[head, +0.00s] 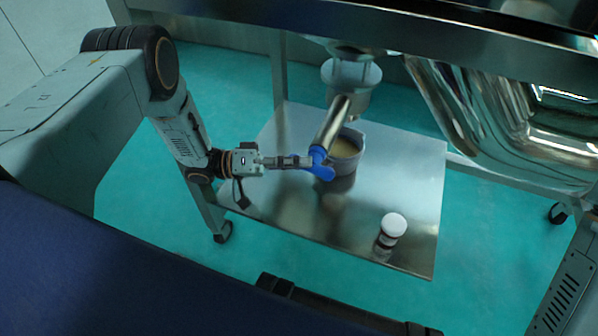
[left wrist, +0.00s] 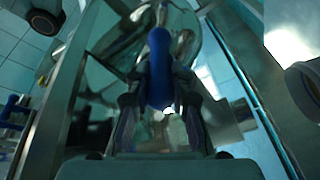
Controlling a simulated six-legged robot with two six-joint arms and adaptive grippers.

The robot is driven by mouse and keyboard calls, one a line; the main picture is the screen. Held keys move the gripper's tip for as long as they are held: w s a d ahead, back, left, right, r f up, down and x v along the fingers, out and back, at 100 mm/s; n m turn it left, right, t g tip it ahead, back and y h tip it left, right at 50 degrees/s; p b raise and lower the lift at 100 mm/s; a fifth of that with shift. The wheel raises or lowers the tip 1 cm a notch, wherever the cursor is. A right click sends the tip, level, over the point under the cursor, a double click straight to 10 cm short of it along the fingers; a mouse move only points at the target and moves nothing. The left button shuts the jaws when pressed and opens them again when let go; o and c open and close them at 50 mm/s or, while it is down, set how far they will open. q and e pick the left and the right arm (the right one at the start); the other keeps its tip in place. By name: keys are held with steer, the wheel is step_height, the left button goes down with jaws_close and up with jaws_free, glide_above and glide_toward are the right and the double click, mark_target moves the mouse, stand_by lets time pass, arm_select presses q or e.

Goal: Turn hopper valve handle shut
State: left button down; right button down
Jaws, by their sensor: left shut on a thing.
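The blue valve handle (head: 318,164) sits at the lower end of a slanted metal outlet pipe (head: 333,122) under the hopper. It also shows in the left wrist view (left wrist: 160,62), upright in the picture between the fingers. My left gripper (head: 306,162) reaches in from the left and is shut on the handle; its fingers also flank the handle in the left wrist view (left wrist: 160,108). A grey bucket with beige content (head: 346,180) stands on the shelf behind and below the handle. My right gripper is in neither view.
The steel lower shelf (head: 405,190) lies beneath the pipe. A white-capped container (head: 391,228) stands near its front right. A shiny rounded metal vessel (head: 470,105) hangs at the right. A table leg (head: 207,205) stands below my left arm.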

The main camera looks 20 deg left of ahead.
arm_select(q)
steer(key=shift+w+h+b, duration=0.2)
steer(key=shift+h+b, duration=0.5)
steer(key=shift+b, duration=0.45)
steer(key=c, duration=1.2)
jaws_free()
steer(key=shift+s+f+n, duration=0.1)
steer(key=shift+n, duration=0.2)
steer(key=v, duration=1.2)
steer(key=shift+s+f, duration=0.15)
